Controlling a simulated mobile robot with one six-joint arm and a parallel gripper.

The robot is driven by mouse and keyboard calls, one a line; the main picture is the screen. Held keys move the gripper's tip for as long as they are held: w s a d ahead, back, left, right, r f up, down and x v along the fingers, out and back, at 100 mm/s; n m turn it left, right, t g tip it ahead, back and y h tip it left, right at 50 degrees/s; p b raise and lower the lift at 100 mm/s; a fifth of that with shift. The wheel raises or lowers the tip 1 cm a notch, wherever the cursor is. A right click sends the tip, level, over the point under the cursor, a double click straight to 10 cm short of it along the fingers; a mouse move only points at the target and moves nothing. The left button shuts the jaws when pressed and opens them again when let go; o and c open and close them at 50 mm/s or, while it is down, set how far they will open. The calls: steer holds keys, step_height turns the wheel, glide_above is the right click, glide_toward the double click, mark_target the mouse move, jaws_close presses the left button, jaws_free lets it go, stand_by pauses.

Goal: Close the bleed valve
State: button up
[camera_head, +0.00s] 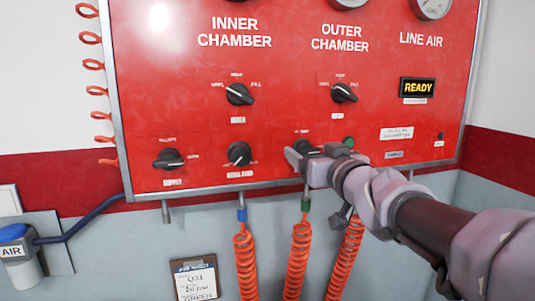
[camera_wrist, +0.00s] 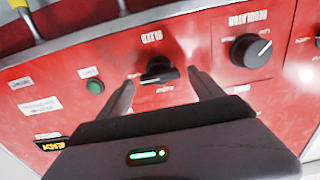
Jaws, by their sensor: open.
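The bleed valve is a black rotary knob (camera_wrist: 158,70) on the red panel, with a white label beside it that appears to read BLEED. In the wrist view, which is turned upside down, its bar handle lies roughly level. In the head view the knob (camera_head: 305,147) is partly hidden by my gripper (camera_head: 301,161). My gripper (camera_wrist: 161,77) is open, with one finger on each side of the knob. I see gaps between the fingers and the handle. I cannot tell how deep the fingertips reach around it.
A green button (camera_wrist: 95,87) sits close beside the valve. The regulator knob (camera_head: 239,154) and supply knob (camera_head: 169,159) are further left in the head view. Inner (camera_head: 239,94) and outer (camera_head: 344,92) chamber knobs are above. Orange coiled hoses (camera_head: 246,262) hang below. A display (camera_head: 418,87) reads READY.

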steer(key=c, duration=1.4)
steer(key=shift+n, duration=0.3)
steer(key=n, duration=0.3)
steer(key=shift+a+n+b, duration=0.15)
steer(key=shift+n+b, duration=0.25)
steer(key=n+b, duration=0.1)
steer(key=n, duration=0.3)
steer(key=shift+f+n, duration=0.15)
steer(key=shift+n, duration=0.15)
steer(key=n+b, duration=0.1)
steer(key=n, duration=0.3)
steer(key=shift+a+b, duration=0.1)
steer(key=shift+b, duration=0.2)
steer(key=shift+f+n+b, duration=0.1)
steer(key=shift+n+b, duration=0.55)
steer(key=shift+n, duration=1.75)
